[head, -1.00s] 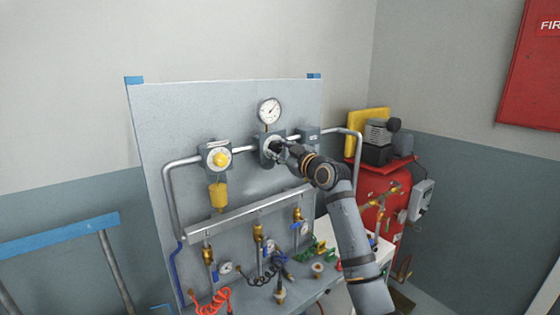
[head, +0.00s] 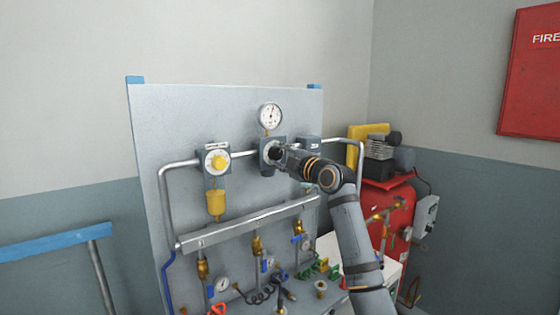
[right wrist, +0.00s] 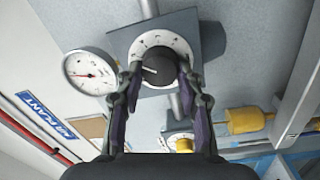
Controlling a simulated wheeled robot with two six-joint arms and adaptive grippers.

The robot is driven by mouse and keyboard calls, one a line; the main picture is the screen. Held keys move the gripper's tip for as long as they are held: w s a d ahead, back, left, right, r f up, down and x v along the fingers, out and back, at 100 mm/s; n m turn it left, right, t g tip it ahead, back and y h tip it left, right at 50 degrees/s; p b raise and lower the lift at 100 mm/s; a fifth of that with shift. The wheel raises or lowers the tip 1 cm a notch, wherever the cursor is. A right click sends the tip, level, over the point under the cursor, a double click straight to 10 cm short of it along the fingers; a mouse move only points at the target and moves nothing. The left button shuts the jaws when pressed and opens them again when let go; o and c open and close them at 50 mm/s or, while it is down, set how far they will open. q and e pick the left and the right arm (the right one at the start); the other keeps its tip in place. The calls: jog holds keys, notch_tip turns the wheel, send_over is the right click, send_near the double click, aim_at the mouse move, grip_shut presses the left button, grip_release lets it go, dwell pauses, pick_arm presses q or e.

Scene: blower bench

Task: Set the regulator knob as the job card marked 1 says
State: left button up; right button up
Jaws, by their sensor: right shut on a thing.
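The regulator knob (right wrist: 159,68) is black with a white pointer line and sits in a round white scale dial on a grey block. In the right wrist view my right gripper (right wrist: 158,78) has its two fingers closed on either side of the knob. In the head view my right gripper (head: 282,156) reaches the regulator (head: 266,152) from the right and hides part of the knob. The round gauge (head: 270,116) stands above the regulator; it also shows in the right wrist view (right wrist: 90,72) with its needle visible. No job card is clearly readable. My left gripper is not in view.
A yellow knob (head: 216,161) on a white dial is left of the regulator, with a yellow bowl (head: 216,203) below. A slanted manifold bar (head: 250,222) runs under the pipe. Fittings and hoses lie below. A red compressor (head: 388,205) stands to the right.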

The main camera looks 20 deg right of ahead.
jog(key=shift+f, duration=0.1)
dwell(0.3)
jog(key=o, duration=1.2)
jog(key=v, duration=1.2)
